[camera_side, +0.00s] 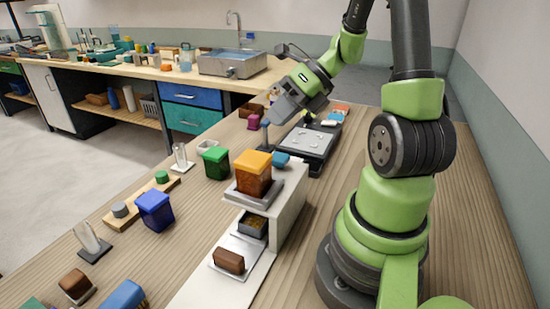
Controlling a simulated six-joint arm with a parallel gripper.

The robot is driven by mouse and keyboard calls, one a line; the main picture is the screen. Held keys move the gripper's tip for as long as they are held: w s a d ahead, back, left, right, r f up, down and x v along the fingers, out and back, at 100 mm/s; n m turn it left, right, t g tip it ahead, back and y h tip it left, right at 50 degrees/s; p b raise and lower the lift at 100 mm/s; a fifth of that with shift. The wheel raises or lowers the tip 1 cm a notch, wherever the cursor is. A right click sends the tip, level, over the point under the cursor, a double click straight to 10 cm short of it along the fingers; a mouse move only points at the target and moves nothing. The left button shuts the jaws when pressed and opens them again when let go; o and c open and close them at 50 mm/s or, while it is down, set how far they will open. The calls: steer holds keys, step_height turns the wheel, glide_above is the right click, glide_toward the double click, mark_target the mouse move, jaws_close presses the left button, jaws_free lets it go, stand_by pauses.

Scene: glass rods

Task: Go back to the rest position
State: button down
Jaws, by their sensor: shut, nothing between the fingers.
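My gripper (275,117) is held up over the far half of the wooden bench, tilted down to the left, left of the flat dark device. Its fingers are small here and look shut and empty. A clear glass-like piece (87,236) stands tilted on a dark base at the left front. Another clear piece (180,156) stands upright on a small base farther back. Neither touches my gripper.
A white stepped stand (290,200) holds an orange-lidded box (254,172) and a brown block (229,260). Blue (154,210) and green (216,162) bins stand to the left. A flat dark device (308,146) lies behind the stand. The bench is bare at right.

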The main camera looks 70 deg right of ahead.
steer(key=s+a+r+n+h, duration=0.1)
steer(key=a+n, duration=0.4)
steer(key=n, duration=0.6)
steer(key=s+a+r+n+h, duration=0.1)
steer(key=s+a+r+n, duration=0.3)
steer(key=n, duration=0.7)
steer(key=s+a+r+n+h, duration=0.1)
steer(key=a+r+n, duration=0.4)
steer(key=n, duration=0.6)
steer(key=shift+s+a+r+n, duration=0.3)
steer(key=shift+s+r+n, duration=0.1)
steer(key=shift+s+r, duration=0.2)
